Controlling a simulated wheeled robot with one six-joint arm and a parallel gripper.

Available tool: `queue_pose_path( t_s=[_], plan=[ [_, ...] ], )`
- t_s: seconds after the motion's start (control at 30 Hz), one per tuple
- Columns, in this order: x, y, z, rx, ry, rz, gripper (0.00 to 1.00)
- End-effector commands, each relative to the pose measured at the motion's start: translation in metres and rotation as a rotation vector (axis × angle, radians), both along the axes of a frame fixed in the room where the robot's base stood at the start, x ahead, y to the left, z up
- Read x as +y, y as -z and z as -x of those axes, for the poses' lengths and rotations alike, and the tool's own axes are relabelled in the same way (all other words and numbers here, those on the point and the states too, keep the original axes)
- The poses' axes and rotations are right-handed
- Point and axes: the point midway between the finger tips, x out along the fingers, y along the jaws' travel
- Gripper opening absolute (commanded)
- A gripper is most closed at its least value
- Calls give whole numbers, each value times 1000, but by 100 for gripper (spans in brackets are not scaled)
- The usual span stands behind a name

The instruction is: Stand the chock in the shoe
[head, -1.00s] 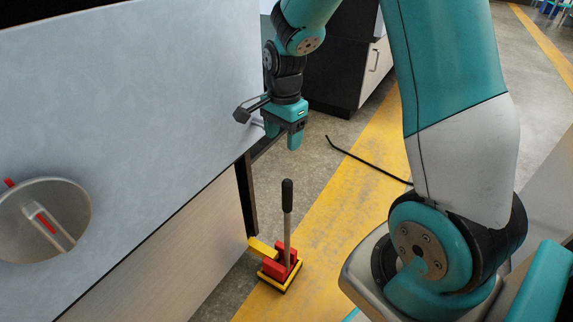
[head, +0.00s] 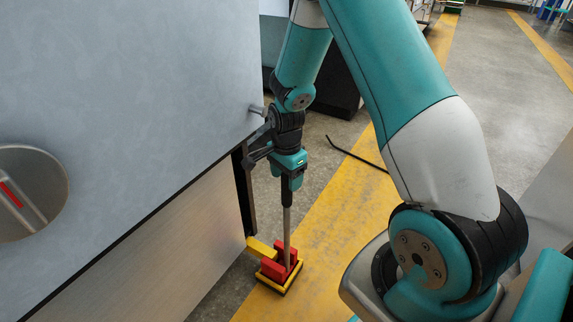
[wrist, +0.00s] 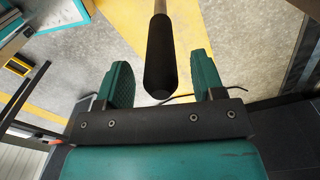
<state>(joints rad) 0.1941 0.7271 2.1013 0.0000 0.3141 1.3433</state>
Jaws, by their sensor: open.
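The chock (head: 273,270) is a red blocky piece on the floor by the cabinet's lower corner, with a grey upright rod and a black grip (wrist: 160,62) on top. A yellow-edged black base (head: 281,287) lies under the red part; I cannot tell whether this is the shoe or part of the chock. My gripper (head: 291,190) points down over the rod's top. In the wrist view the black grip stands between my two open green fingers, with gaps visible on both sides.
A large grey cabinet (head: 130,90) with a round dial (head: 30,195) fills the left. A yellow bar (head: 262,249) runs from its corner to the red piece. A black cable (head: 357,154) lies on the floor. A small yellow-edged dark item (wrist: 17,66) shows in the wrist view.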

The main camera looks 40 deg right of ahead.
Motion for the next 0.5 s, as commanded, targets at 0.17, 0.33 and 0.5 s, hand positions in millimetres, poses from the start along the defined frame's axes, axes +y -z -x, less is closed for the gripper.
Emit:
queue_pose_path(
  t_s=[0.17, 0.33, 0.5],
  plan=[
    [0, 19, 0, 1, 0, 0, 62],
    [0, 23, 0, -2, 0, 0, 62],
    [0, 22, 0, -2, 0, 0, 62]
  ],
)
